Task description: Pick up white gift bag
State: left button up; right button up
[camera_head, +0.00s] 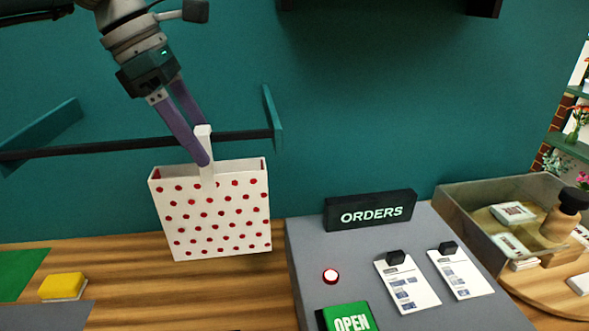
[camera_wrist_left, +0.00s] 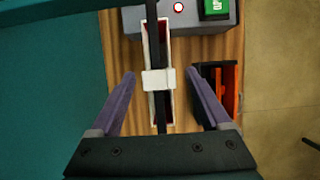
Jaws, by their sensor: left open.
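The white gift bag (camera_head: 211,215) with red dots is upright below the dark rail (camera_head: 100,146) in the head view. Its white strap (camera_head: 207,172) reaches up to the rail. I cannot tell whether the bag's bottom touches the counter. In the left wrist view the bag (camera_wrist_left: 164,35) is seen from above, with the strap (camera_wrist_left: 158,80) across the rail. My left gripper (camera_head: 204,143) is open at the strap; it also shows in the left wrist view (camera_wrist_left: 160,74), with one finger on each side and visible gaps. My right gripper is not in view.
A teal bracket (camera_head: 272,118) holds the rail's right end near the wall. A grey order panel (camera_head: 310,262) with a red button stands to the bag's right. A yellow block (camera_head: 62,286) lies at left. A black-and-orange box (camera_wrist_left: 230,90) is beside the right finger in the wrist view.

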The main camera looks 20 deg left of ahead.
pick_arm(q)
jog(key=shift+c, duration=0.3)
grip_shut()
dwell(0.3)
